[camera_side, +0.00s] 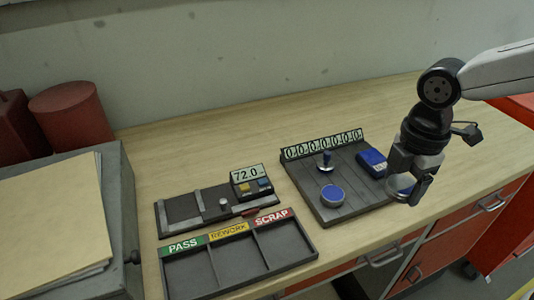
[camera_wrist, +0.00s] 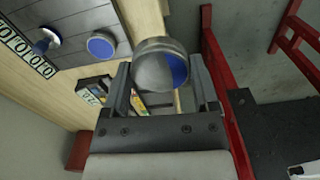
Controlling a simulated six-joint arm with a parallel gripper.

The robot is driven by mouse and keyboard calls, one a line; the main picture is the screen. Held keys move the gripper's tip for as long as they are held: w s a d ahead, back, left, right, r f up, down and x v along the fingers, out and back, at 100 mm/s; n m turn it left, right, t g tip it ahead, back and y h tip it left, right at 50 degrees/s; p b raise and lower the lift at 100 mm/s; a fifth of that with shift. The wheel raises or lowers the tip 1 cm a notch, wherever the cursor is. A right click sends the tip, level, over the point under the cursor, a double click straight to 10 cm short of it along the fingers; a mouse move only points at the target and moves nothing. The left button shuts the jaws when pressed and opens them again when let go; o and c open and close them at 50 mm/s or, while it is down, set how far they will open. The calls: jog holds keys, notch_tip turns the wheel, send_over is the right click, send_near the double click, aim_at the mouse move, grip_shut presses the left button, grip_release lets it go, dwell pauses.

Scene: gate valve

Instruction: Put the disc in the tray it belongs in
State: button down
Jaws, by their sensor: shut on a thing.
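My gripper (camera_side: 405,190) is shut on a round metal disc (camera_side: 400,186), held above the bench's front edge, right of the dark board. In the wrist view the disc (camera_wrist: 158,66) sits between the two fingers, its face part grey and part blue. The sorting tray (camera_side: 315,252) stands at the front centre with three compartments labelled PASS (camera_side: 185,246), REWORK (camera_side: 228,231) and SCRAP (camera_side: 272,217). All three look empty. A gauge display (camera_side: 247,173) behind the tray reads 72.0; a measuring fixture (camera_side: 180,211) lies beside it.
A grey box with folders (camera_side: 55,230) and a red cylinder (camera_side: 70,115) stand left. Bare bench lies behind.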

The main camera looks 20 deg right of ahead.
jog(key=s+a+f, duration=0.1)
jog(key=s+a, duration=0.1)
jog(key=a, duration=0.7)
jog(key=s+a, duration=0.1)
jog(key=a, duration=0.8)
jog(key=shift+s+a+f, duration=0.2)
jog(key=shift+s+f, duration=0.15)
jog(key=shift+s, duration=0.05)
send_over(239, 261)
jog(key=f, duration=0.5)
jog(key=s+f, duration=0.1)
jog(key=f, duration=0.2)
jog(key=shift+d+f, duration=0.3)
jog(key=shift+d, duration=0.05)
jog(key=shift+w+a+f, duration=0.2)
jog(key=shift+w+f, duration=0.1)
jog(key=shift+f, duration=0.05)
jog(key=shift+w+a+f, duration=0.15)
jog(key=shift+w+f, duration=0.05)
jog(key=shift+f, duration=1.6)
